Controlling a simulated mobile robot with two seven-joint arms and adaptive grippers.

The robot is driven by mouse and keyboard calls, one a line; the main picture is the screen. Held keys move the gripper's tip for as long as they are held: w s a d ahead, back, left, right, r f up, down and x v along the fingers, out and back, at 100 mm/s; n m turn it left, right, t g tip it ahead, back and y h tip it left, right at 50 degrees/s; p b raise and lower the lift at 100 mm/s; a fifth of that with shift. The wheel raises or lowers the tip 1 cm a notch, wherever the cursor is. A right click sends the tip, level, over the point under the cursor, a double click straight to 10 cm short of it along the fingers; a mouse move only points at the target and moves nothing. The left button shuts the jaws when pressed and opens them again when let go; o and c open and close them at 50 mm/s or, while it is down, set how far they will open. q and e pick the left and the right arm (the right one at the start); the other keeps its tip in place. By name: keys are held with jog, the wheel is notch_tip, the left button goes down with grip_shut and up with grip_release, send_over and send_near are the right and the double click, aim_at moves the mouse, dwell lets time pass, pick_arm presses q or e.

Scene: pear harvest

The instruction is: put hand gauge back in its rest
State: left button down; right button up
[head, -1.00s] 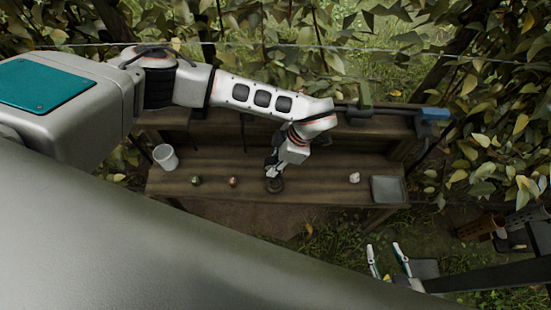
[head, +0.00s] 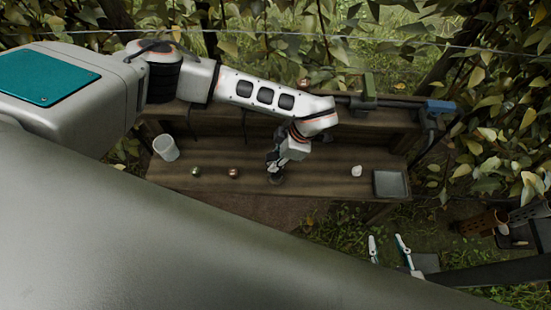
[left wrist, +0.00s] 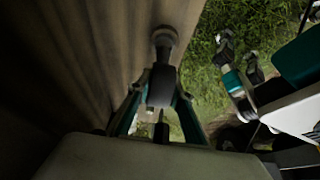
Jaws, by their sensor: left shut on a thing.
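My left gripper (head: 274,166) is low over the wooden bench, near the middle of its front part. In the left wrist view its teal-sided fingers (left wrist: 158,100) are shut on the dark hand gauge (left wrist: 160,84). A dark round end (left wrist: 164,38) shows beyond the fingers; I cannot tell whether it is part of the gauge or the rest. In the head view a dark round piece (head: 277,180) lies just under the gripper, partly hidden; contact is unclear. My right gripper (head: 386,240) is open and empty, off the bench's front right; it also shows in the left wrist view (left wrist: 240,58).
On the bench (head: 320,183) stand a white cup (head: 166,148), a greenish fruit (head: 196,171), a reddish fruit (head: 234,173), a small white object (head: 356,170) and a grey tray (head: 390,184). A raised back shelf and foliage lie behind. The bench between gripper and white object is clear.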

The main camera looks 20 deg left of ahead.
pick_arm(q)
jog(key=shift+f, duration=0.6)
dwell(0.9)
jog(key=shift+f, duration=0.6)
dwell(0.3)
jog(key=c, duration=1.7)
grip_release()
jog(key=v, duration=1.2)
jog(key=shift+d, duration=0.1)
